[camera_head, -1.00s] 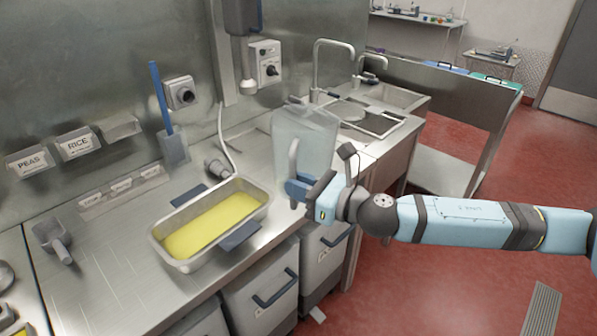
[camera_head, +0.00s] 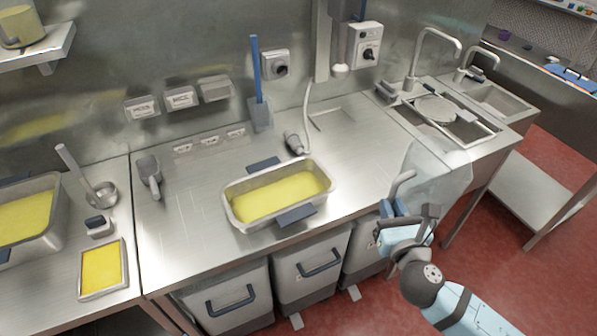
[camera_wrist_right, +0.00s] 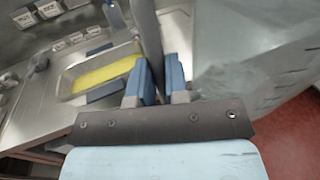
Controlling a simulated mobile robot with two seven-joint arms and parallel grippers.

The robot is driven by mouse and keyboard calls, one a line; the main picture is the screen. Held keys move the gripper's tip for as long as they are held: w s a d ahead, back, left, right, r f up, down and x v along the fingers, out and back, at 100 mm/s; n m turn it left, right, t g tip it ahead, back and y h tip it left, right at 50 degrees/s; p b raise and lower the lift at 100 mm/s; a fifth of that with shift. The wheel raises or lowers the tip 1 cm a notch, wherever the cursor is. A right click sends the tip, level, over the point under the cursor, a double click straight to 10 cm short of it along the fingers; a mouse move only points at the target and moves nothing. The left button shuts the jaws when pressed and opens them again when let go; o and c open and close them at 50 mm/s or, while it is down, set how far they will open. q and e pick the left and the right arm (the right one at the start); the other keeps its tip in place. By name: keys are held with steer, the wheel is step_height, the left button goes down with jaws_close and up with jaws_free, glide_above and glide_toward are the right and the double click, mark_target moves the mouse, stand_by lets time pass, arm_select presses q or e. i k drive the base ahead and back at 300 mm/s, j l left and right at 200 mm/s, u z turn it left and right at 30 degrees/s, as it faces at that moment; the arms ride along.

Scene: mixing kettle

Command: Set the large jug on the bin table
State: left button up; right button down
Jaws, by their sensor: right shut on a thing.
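The large jug (camera_head: 440,172) is a translucent, pale grey vessel with a handle. My right gripper (camera_head: 396,208) is shut on its handle and holds it in the air at the front right edge of the bin table. In the right wrist view the handle (camera_wrist_right: 149,40) stands between the two blue fingers (camera_wrist_right: 159,80), and the jug body fills the right side. The bin table (camera_head: 190,230) is a steel counter with grey bins under it. My left gripper is not in view.
A steel pan of yellow food (camera_head: 278,195) stands on the bin table, with a grey scoop (camera_head: 149,175) to its left. A sink (camera_head: 440,112) adjoins on the right. The counter right of the pan (camera_head: 350,160) is mostly clear.

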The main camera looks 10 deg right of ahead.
mark_target(398, 162)
steer(key=i+l+u, duration=0.1)
steer(key=l+u, duration=0.25)
steer(key=l, duration=0.45)
steer(key=l+u, duration=0.35)
steer(key=l, duration=0.4)
steer(key=k+l+u, duration=0.15)
steer(key=l+u, duration=0.2)
steer(key=l, duration=0.45)
